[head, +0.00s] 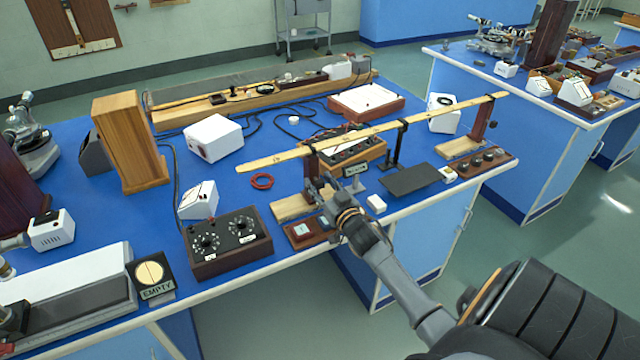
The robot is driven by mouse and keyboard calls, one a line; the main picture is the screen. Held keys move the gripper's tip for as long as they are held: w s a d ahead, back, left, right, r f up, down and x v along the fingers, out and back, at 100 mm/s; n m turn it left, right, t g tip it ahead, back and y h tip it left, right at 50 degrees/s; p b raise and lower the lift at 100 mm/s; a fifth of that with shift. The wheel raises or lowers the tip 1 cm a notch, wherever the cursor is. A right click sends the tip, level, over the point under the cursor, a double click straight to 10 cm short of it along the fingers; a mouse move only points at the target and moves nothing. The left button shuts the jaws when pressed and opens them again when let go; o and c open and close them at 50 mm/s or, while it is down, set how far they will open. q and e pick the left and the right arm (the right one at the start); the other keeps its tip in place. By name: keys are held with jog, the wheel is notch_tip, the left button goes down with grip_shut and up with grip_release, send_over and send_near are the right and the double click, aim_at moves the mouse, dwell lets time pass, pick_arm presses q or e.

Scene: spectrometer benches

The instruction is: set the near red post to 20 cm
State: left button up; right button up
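The near red post (312,164) stands upright on a pale wooden base (291,208) near the front edge of the blue bench. A long wooden beam (365,133) runs over its top to the far red post (481,122), on its own wooden base (459,147). A dark stand (398,145) is under the beam between them. My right gripper (325,186) is at the near post's lower part, just in front and to the right. Its fingers are small and partly hidden, so I cannot tell whether they touch or grip the post. My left gripper is out of view.
A control box with two dials (228,243) and a small dark red box (303,232) sit close to the near base. A small white block (376,203) and a dark plate (411,179) lie to the right. A red cable coil (262,181) lies behind left.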

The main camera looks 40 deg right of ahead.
jog(key=v, duration=1.2)
dwell(0.4)
